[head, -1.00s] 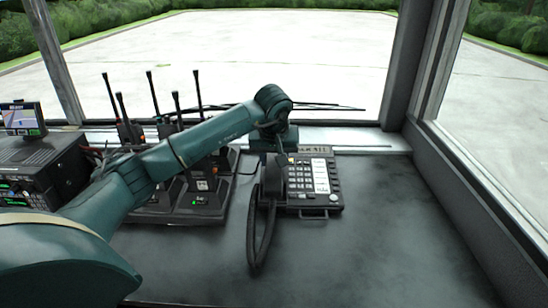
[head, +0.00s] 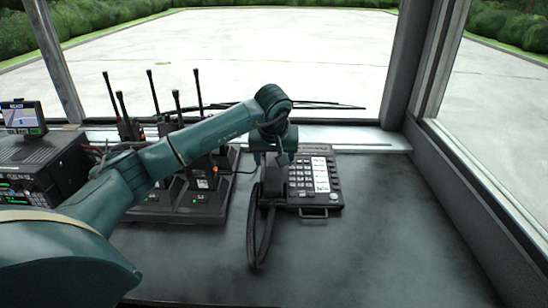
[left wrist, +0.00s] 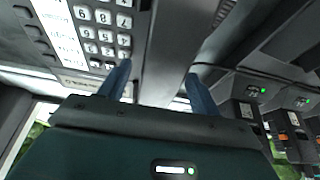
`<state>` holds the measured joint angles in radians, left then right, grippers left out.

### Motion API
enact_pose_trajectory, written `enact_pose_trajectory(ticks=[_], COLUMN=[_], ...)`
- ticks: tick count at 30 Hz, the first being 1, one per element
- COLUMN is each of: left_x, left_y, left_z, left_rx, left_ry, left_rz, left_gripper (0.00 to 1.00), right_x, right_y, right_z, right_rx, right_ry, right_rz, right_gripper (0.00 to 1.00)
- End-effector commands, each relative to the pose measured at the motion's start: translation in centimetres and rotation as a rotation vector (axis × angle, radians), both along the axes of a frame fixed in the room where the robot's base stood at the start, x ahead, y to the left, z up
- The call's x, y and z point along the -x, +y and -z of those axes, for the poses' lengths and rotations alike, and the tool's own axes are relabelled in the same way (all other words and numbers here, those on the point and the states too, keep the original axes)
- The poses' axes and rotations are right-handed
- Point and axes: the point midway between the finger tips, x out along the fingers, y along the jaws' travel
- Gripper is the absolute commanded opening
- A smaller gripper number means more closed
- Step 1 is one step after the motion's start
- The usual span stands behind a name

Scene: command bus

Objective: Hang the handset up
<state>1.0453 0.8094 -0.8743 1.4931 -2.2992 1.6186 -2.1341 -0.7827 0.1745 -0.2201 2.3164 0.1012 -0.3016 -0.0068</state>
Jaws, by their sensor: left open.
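The desk phone (head: 322,182) sits on the dark counter, its keypad facing up. The dark handset (head: 272,182) lies along the phone's left side, partly hidden by my arm. Its black cord (head: 260,242) loops onto the counter in front. My left gripper (head: 273,158) is above the handset's far part, pointing down. In the left wrist view the blue fingers of my left gripper (left wrist: 160,88) are spread apart, with the grey handset (left wrist: 170,50) between them and the keypad (left wrist: 103,30) beside it. I cannot tell whether the fingers touch the handset. My right gripper is not in view.
Several radios with tall antennas stand in a charger (head: 195,208) left of the phone, below my left arm. A radio unit (head: 40,165) with a small screen (head: 22,117) is at far left. The counter (head: 390,240) is clear at right, up to the window wall.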

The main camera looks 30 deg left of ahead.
Motion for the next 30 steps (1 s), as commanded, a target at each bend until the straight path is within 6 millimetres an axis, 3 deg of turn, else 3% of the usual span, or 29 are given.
enact_pose_trajectory(ticks=[8, 12, 21, 30], left_x=[0.0, 0.7, 3.0, 4.2], left_y=[0.0, -0.5, -1.9, -2.6], left_z=[0.1, -2.5, -8.9, -12.0], left_rx=[0.000, -0.001, -0.001, -0.001], left_ry=[0.001, -0.005, -0.004, -0.001], left_rz=[0.001, 0.003, 0.002, 0.001], left_gripper=[0.63, 0.63, 0.63, 0.63], right_x=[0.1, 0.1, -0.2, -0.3], right_y=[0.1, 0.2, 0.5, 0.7], right_z=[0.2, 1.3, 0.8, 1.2], right_rx=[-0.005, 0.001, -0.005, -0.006], right_ry=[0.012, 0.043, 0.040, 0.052], right_rz=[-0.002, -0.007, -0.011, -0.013], right_gripper=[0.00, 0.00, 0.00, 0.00])
